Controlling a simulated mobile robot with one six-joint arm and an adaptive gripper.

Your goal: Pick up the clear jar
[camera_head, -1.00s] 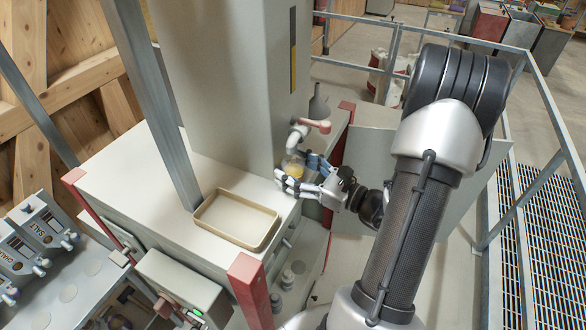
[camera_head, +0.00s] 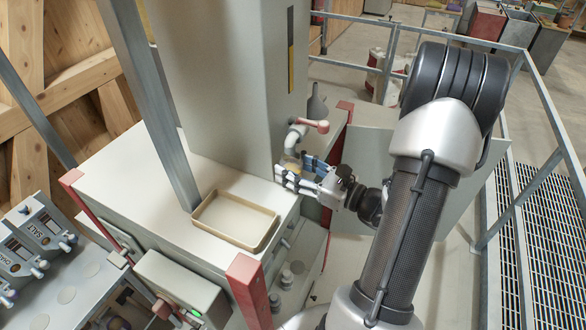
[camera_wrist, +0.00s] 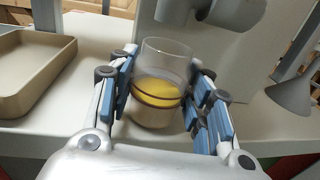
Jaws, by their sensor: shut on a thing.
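The clear jar (camera_wrist: 160,88) stands upright in the wrist view, with yellow contents in its lower part. My gripper (camera_wrist: 163,95) is around it, with blue finger pads on its left and right sides, shut on it. In the head view the jar (camera_head: 291,165) is mostly hidden behind my gripper (camera_head: 296,175). It is at the right edge of the pale machine top, below the spout with the red handle (camera_head: 313,124). Whether its base touches the surface is hard to tell.
A shallow tan tray (camera_head: 203,212) lies left of my gripper. The spout (camera_wrist: 225,12) hangs close above and behind the jar. A grey funnel (camera_wrist: 292,95) is at the right. The tall grey column (camera_head: 215,80) stands behind. A metal railing (camera_head: 548,95) runs at the far right.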

